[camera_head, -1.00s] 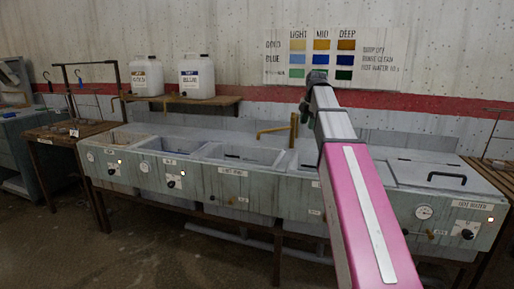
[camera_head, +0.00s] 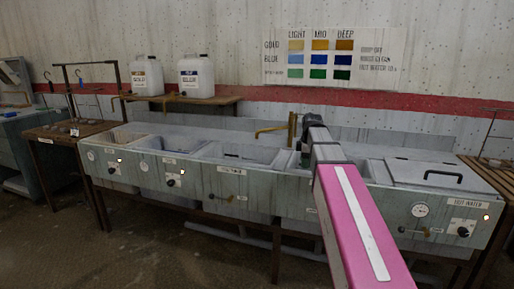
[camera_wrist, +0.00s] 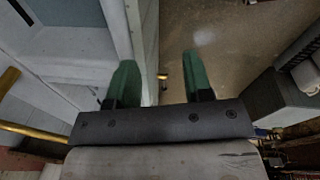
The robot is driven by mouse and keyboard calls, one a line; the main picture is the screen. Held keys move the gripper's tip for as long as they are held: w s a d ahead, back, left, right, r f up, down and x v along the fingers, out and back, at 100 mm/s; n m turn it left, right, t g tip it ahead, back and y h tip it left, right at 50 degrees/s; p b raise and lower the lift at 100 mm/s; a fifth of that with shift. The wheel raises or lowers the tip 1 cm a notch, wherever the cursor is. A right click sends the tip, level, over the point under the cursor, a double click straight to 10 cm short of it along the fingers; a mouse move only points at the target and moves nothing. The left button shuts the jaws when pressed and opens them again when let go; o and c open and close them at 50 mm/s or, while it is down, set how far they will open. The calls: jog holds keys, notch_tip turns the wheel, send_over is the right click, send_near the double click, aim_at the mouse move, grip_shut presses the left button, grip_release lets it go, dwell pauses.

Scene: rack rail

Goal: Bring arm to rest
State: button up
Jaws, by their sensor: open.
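My arm, pink and grey, reaches from the bottom right of the head view toward the row of grey tanks (camera_head: 235,190). Its far end is near the tank row's back edge, and the gripper fingers are hidden there. In the wrist view my gripper (camera_wrist: 158,80) has two green fingers spread apart with nothing between them. The tank edge (camera_wrist: 138,45) runs between the fingers in the picture, with the brown floor (camera_wrist: 220,50) to its right. I cannot tell how far the fingers are from the edge.
Two white jugs (camera_head: 147,76) stand on a wooden shelf (camera_head: 205,101). A wooden table (camera_head: 55,133) with a hook rack is at left. A closed lid (camera_head: 430,174) with a black handle covers the right tank. A brass tap (camera_head: 270,131) rises behind the tanks. The floor in front is clear.

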jog(key=s+f+m, duration=0.5)
jog(key=s+f, duration=0.2)
jog(key=f, duration=0.3)
jog(key=s+a+f+m+g, duration=0.1)
jog(key=s+f+m, duration=0.5)
jog(key=f, duration=0.4)
jog(key=s+f+m, duration=0.5)
jog(key=s+f, duration=0.3)
jog(key=f, duration=0.3)
jog(key=shift+a+m+h, duration=0.3)
jog(key=shift+m+h, duration=0.1)
